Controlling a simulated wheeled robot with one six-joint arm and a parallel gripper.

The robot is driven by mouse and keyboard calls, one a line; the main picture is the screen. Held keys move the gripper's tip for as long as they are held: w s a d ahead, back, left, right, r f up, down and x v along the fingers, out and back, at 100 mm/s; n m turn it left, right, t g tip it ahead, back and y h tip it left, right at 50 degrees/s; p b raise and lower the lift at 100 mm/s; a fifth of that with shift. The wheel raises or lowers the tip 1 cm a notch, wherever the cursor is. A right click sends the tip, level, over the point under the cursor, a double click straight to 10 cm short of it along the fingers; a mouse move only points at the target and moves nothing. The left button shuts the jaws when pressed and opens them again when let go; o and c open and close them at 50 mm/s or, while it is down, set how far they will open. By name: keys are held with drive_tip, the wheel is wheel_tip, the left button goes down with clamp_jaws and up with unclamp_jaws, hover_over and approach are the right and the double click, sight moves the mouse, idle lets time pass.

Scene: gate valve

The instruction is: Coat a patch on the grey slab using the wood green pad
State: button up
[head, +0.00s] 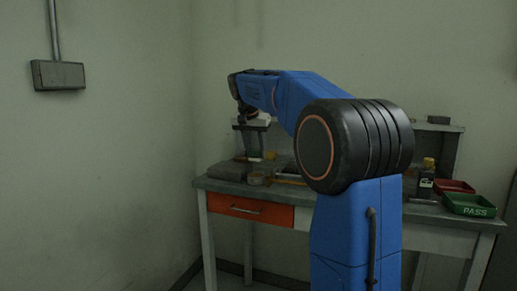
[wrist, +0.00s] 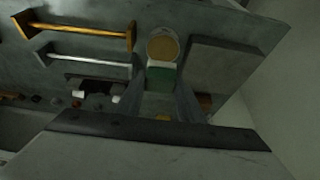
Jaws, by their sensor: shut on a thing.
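My gripper (head: 254,153) points down over the left part of the workbench. In the wrist view, my gripper (wrist: 160,88) is shut on the green pad (wrist: 160,76), which sits between the fingertips; its wooden part is hard to make out. A round tin (wrist: 163,47) with amber content lies just beyond the pad in the wrist view; in the head view the tin (head: 257,178) stands below and near the gripper. The grey slab (wrist: 212,68) lies right of the tin in the wrist view, and the slab (head: 226,171) is left of the gripper in the head view. I cannot tell whether pad and tin touch.
An orange-yellow bar (wrist: 85,32) and a grey bar (wrist: 90,60) lie left of the tin in the wrist view. A bottle (head: 426,178), a red tray (head: 455,187) and a green PASS tray (head: 470,206) stand at the bench's right end. My arm hides the bench middle.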

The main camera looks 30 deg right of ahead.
sight(255, 157)
drive_tip(key=shift+f, duration=2.25)
drive_tip(key=shift+f, duration=0.65)
idle(0.5)
drive_tip(key=shift+r, duration=3.55)
